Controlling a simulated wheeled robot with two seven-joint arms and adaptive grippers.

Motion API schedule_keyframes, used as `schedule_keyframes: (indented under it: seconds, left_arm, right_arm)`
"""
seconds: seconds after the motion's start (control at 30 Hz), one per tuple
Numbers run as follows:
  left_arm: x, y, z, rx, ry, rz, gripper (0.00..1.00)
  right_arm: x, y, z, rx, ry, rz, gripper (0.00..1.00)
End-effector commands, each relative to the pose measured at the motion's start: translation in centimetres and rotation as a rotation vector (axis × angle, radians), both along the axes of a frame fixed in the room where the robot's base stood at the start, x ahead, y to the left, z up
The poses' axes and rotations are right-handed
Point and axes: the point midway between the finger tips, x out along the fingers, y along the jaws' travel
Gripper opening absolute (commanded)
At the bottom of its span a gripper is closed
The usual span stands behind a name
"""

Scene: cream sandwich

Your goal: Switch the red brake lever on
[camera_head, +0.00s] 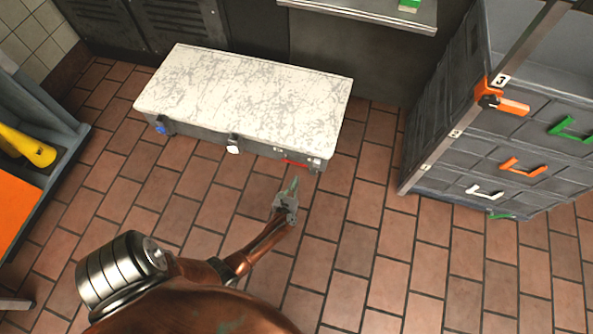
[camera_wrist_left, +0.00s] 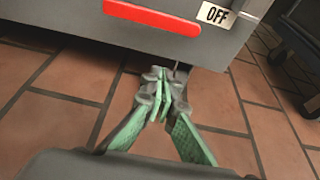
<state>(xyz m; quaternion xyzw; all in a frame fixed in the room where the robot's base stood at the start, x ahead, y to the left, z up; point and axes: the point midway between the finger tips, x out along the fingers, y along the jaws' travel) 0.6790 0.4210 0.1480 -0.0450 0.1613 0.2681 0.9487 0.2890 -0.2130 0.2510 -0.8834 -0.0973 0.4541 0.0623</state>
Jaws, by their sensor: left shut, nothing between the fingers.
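The red brake lever (camera_head: 295,163) is on the front face of a low, white-topped grey box, near its right end. In the left wrist view the red lever (camera_wrist_left: 152,17) lies as a horizontal bar at the top, with an OFF label (camera_wrist_left: 215,14) to its right. My left gripper (camera_head: 293,186) is just in front of the box, below the lever and apart from it. In the left wrist view its green-padded fingers (camera_wrist_left: 170,98) are shut and empty, below the box's lower edge. My right gripper is in neither view.
The box (camera_head: 245,95) stands on a brick-tiled floor. A grey drawer cabinet (camera_head: 470,150) with coloured handles stands at the right. A shelf (camera_head: 62,165) with yellow and orange things is at the left. The floor in front of the box is clear.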

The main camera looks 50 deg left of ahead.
Motion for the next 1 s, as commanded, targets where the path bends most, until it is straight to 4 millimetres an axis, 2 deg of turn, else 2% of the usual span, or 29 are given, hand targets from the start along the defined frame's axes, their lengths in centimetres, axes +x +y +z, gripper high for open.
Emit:
schedule_keyframes:
  seconds: [0.03,0.3,0.33,0.4,0.6,0.8,1.0]
  left_arm:
    - [0.6,0.4,-0.8,0.000,0.005,-0.001,0.00]
    - [3.5,2.2,-1.8,0.000,0.002,0.001,0.00]
    - [3.7,2.3,-1.8,0.000,0.003,0.001,0.00]
    - [3.7,2.1,-0.3,-0.002,-0.003,0.000,0.00]
    - [3.8,2.1,1.6,-0.002,-0.006,-0.001,0.00]
    - [3.7,2.2,2.5,0.000,-0.004,0.000,0.00]
    - [3.6,2.1,2.6,0.000,0.000,-0.001,0.00]
  right_arm:
    - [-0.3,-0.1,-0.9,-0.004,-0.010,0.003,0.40]
    - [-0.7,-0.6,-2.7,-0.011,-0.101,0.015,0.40]
    - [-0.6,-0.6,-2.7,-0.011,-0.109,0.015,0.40]
    - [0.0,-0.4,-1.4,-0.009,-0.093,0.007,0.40]
    - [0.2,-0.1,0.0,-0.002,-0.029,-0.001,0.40]
    - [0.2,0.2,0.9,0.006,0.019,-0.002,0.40]
    - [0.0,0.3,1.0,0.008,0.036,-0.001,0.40]
